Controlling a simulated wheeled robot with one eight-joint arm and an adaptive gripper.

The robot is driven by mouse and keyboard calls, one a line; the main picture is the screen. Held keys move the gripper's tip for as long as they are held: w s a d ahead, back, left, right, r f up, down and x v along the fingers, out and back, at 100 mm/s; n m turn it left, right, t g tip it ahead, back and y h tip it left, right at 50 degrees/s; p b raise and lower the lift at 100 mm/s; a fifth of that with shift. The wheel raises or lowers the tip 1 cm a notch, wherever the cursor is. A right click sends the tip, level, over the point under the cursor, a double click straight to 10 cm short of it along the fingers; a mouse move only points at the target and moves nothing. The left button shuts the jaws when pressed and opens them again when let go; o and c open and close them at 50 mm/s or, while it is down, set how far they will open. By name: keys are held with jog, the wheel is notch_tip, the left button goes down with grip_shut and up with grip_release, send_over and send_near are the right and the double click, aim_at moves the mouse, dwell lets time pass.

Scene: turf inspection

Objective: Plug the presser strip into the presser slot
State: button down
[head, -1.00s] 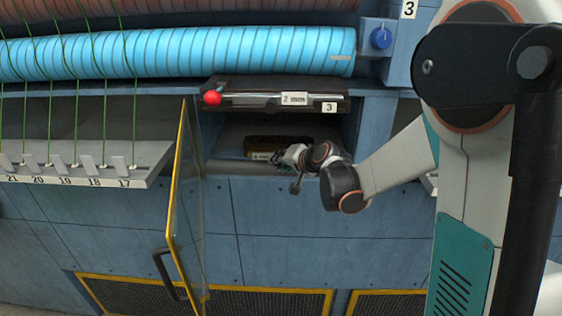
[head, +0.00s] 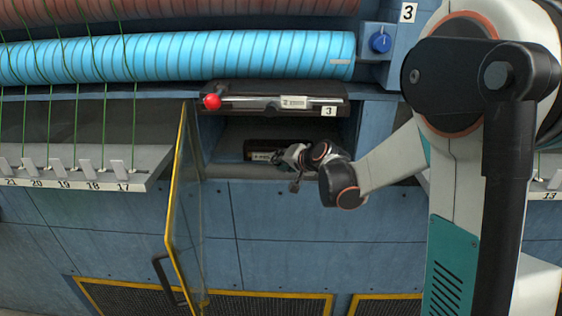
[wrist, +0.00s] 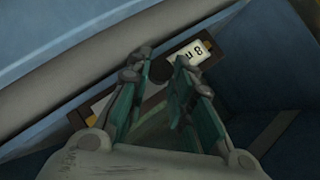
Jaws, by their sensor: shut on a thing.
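The presser strip (head: 262,156) is a dark bar with a pale label, low inside the open cabinet bay in the head view. In the wrist view, the strip (wrist: 158,84) runs diagonally past my fingertips, with a white label and brass-coloured bits. My gripper (head: 283,158) reaches into the bay from the right, at the strip. In the wrist view, my gripper (wrist: 162,70) has its teal-padded fingers closed on the strip, though the contact is partly hidden. I cannot pick out the presser slot clearly.
A dark unit (head: 270,98) with a red knob (head: 212,102) and a "3" tag overhangs the bay. A yellow-edged clear door (head: 176,205) stands open at the left. A blue roller (head: 180,52) runs above. The bay's right wall (head: 372,135) is close to my arm.

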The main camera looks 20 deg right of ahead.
jog(key=shift+w+d, duration=0.15)
jog(key=shift+w, duration=0.2)
jog(key=c, duration=1.3)
grip_release()
jog(key=shift+c, duration=0.2)
jog(key=v, duration=1.2)
